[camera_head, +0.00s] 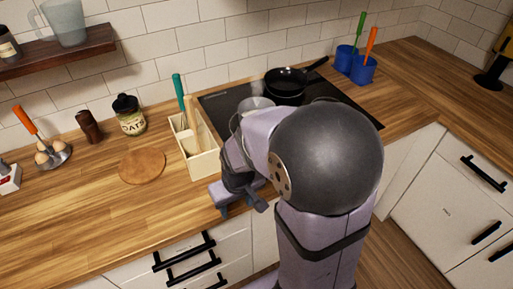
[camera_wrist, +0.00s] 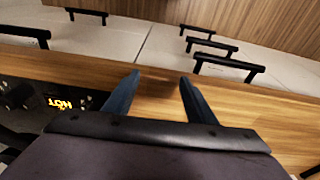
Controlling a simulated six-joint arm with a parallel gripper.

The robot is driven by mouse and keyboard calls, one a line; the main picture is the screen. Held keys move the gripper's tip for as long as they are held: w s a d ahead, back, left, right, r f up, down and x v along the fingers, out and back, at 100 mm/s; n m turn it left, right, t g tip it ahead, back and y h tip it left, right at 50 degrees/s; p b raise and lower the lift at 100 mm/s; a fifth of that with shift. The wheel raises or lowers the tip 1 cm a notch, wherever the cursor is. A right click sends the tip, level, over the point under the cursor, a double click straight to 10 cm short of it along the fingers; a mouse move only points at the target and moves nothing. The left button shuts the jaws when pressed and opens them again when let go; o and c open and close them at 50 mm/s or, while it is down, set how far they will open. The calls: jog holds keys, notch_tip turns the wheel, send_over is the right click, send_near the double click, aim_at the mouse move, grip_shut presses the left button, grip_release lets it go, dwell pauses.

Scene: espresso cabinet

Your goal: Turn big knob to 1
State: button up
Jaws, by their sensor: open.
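My gripper (camera_head: 242,207) points down over the front edge of the wooden counter, left of my arm in the head view. In the wrist view its two dark blue fingers (camera_wrist: 160,76) stand apart with nothing between them. A black control panel (camera_wrist: 30,108) with a lit orange "HOT" display (camera_wrist: 59,104) shows at the left edge of the wrist view, to the left of the fingers. Small dark shapes that may be knobs lie beside the display; I cannot tell which is the big knob or read its setting. My arm hides the cooktop's front in the head view.
A black cooktop (camera_head: 226,98) holds a black pan (camera_head: 286,84) and a pale pot (camera_head: 257,104). A wooden utensil box (camera_head: 205,163) stands left of it. Drawers with black handles (camera_head: 184,250) lie below the counter. Clear counter (camera_head: 70,215) lies to the left.

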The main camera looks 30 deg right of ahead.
jog(key=shift+n+g, duration=0.4)
jog(key=shift+g, duration=0.1)
jog(key=w+d+r, duration=0.1)
jog(key=w+d, duration=0.1)
jog(key=w+d+r+p, duration=0.1)
jog(key=w+d+r, duration=0.1)
jog(key=w, duration=0.1)
jog(key=w+d+r, duration=0.1)
jog(key=w, duration=0.1)
jog(key=shift+w+d+r+p, duration=0.15)
jog(key=shift+w+d+p, duration=0.15)
jog(key=shift+d+p, duration=0.1)
jog(key=shift+n+g, duration=0.4)
jog(key=w+d+r, duration=0.1)
jog(key=d, duration=0.1)
jog(key=w+d+r, duration=0.1)
jog(key=w+d+r+p, duration=0.1)
jog(key=w+d, duration=0.1)
jog(key=shift+d, duration=0.3)
jog(key=shift+w+d+r, duration=0.15)
jog(key=shift+d+r, duration=0.15)
jog(key=shift+d, duration=0.2)
jog(key=shift+f+p, duration=1.3)
jog(key=shift+f, duration=2.4)
jog(key=c, duration=1)
